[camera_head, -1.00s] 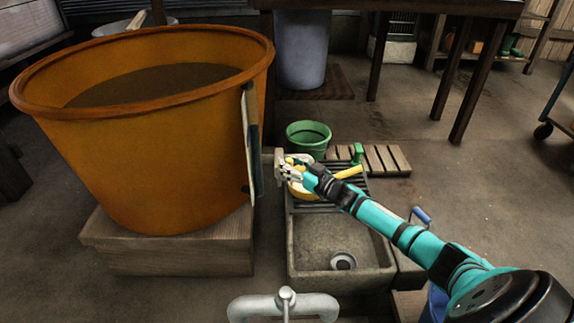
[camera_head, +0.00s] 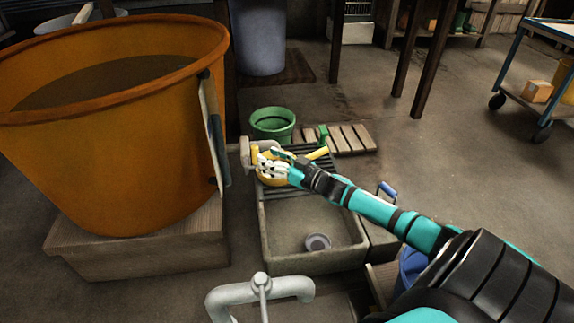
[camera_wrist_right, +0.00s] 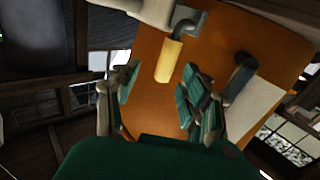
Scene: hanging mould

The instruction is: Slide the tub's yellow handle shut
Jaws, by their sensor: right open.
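The big orange tub (camera_head: 130,150) stands at the left in the head view. A grey outlet fitting (camera_head: 245,151) sticks out at its lower right side. The short yellow handle (camera_head: 254,157) is on that fitting. In the right wrist view the yellow handle (camera_wrist_right: 170,61) hangs from a grey bent bracket, in front of the tub's orange wall (camera_wrist_right: 215,45). My right gripper (camera_head: 264,163) is open just right of the handle. In the wrist view its fingers (camera_wrist_right: 158,88) are spread, with the handle beyond and between them; contact is not visible. My left gripper is out of view.
Below the fitting, a stone sink (camera_head: 290,240) holds a slatted rack with a yellow dipper (camera_head: 318,153). A green bucket (camera_head: 272,124) and a wooden pallet (camera_head: 350,139) lie behind. A grey tap (camera_head: 262,290) rises in front. Open floor lies to the right.

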